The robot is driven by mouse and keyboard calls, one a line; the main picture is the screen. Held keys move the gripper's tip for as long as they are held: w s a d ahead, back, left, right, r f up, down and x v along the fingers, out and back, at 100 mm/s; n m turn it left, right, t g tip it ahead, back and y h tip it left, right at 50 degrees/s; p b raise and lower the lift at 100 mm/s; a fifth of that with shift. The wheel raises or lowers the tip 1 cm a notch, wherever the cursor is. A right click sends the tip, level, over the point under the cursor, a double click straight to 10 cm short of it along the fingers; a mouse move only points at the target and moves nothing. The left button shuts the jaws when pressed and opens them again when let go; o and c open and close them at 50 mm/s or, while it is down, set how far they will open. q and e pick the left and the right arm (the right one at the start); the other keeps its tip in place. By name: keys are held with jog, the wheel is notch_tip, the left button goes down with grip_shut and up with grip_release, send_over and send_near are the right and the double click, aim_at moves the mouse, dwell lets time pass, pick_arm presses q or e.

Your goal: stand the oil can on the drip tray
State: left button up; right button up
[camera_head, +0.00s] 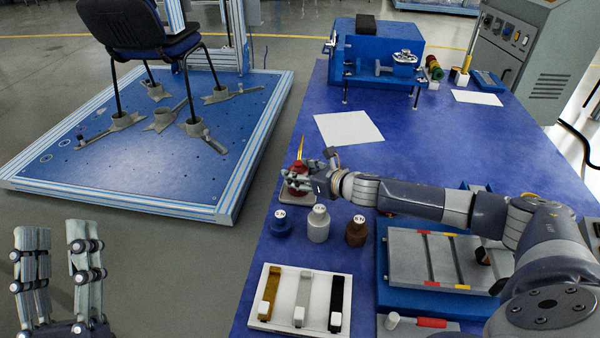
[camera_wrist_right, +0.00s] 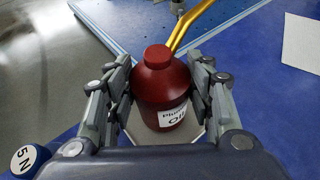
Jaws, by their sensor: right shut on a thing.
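The oil can (camera_wrist_right: 165,82) is dark red with a gold spout and a white label. It stands about upright between the fingers of my right gripper (camera_wrist_right: 162,95), which is shut on it. In the head view the can (camera_head: 299,169) is partly hidden by my right gripper (camera_head: 305,180). The pale drip tray (camera_head: 302,198) lies at the table's left edge, directly under the can; its edges also show around the can's base in the wrist view. I cannot tell whether the can touches the tray. My left gripper (camera_head: 60,240) is open and empty, off the table at lower left.
Blue (camera_head: 281,223), white (camera_head: 318,223) and brown (camera_head: 356,231) weights stand just in front of the tray. A white sample tray (camera_head: 257,300) and a blue-based grey rack (camera_head: 410,292) lie nearer. A paper sheet (camera_head: 348,127) lies behind, with clear table around it.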

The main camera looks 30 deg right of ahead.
pick_arm(q)
jog(key=shift+r, duration=0.1)
pick_arm(e)
jog(key=o, duration=1.4)
pick_arm(q)
jog(key=shift+s, duration=0.15)
pick_arm(e)
jog(key=shift+f, duration=0.1)
